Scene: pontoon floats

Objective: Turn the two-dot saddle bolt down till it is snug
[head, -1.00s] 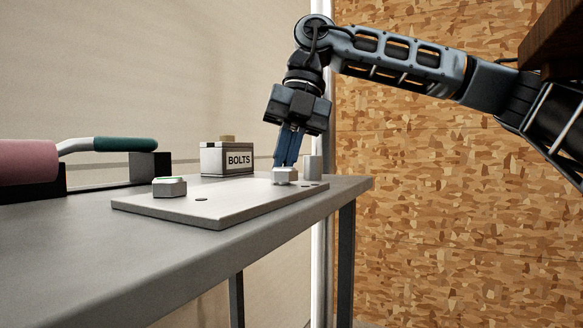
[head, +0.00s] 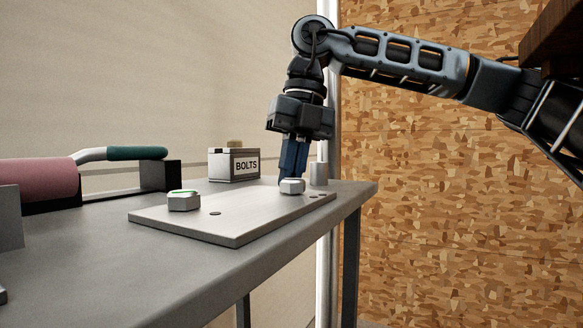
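A light plate (head: 225,225) lies on the grey bench and carries two pale, faceted bolt heads. The left bolt head (head: 184,202) has a green mark on top. The right bolt head (head: 292,187) stands near the plate's far right end. No dots can be made out on either, so I cannot tell which is the two-dot bolt. My gripper (head: 292,176) points down at the right bolt head, its blue fingers just behind and above it. The fingertips are partly hidden by that bolt head, and I cannot tell whether they grip it.
A grey cylinder (head: 319,174) stands close to the right of my fingers. A box labelled BOLTS (head: 234,166) stands behind the plate. A pink roller (head: 48,181) and a green-gripped handle (head: 137,153) are at the left. The bench front is clear.

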